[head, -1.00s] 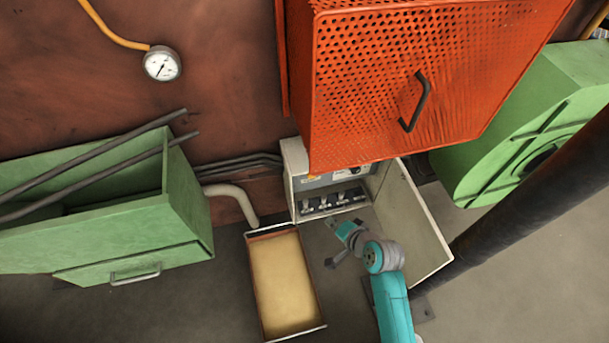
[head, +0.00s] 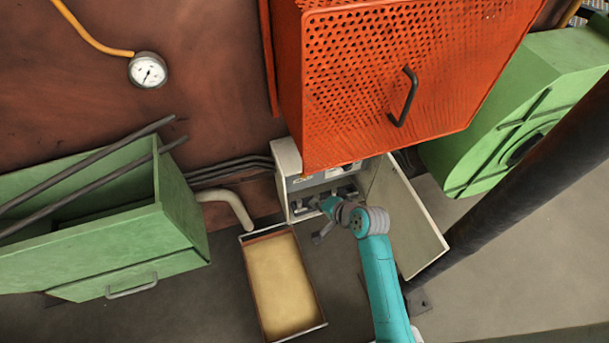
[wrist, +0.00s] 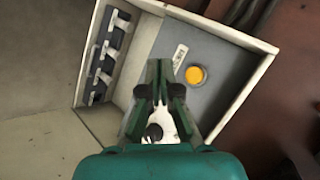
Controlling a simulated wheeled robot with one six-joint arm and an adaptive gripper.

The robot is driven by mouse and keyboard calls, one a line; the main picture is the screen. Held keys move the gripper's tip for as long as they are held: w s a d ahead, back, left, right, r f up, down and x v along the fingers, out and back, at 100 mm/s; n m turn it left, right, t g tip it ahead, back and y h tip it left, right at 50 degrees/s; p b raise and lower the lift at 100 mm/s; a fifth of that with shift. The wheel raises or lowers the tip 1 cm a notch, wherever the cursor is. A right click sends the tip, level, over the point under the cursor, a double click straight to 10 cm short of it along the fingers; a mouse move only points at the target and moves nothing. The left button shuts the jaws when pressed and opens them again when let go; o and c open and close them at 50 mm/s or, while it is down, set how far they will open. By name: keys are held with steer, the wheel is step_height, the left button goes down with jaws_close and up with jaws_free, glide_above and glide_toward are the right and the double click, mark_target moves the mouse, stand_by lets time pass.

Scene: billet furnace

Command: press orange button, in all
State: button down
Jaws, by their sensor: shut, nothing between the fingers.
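The orange button (wrist: 195,75) is a round yellow-orange cap on a grey panel inside an open white control box (head: 289,160). In the wrist view a small white label sits beside it. My gripper (wrist: 165,64) is shut and empty, with its fingertips just left of the button in the wrist view and apart from it as far as I can tell. In the head view my gripper (head: 322,203) reaches into the front of the box, and I cannot make out the button there.
Dark switches (wrist: 107,57) line the box's other inner face. The box door (head: 405,220) stands open to the right. An orange perforated cage (head: 400,70) hangs above. A sand-coloured tray (head: 247,240) lies to the left, near a green cabinet (head: 130,255).

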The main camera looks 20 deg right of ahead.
steer(key=w, duration=0.7)
steer(key=shift+w, duration=0.2)
stand_by(1.4)
steer(key=shift+w, duration=0.25)
steer(key=shift+w, duration=0.4)
stand_by(0.9)
steer(key=shift+s, duration=0.8)
steer(key=shift+s, duration=2.5)
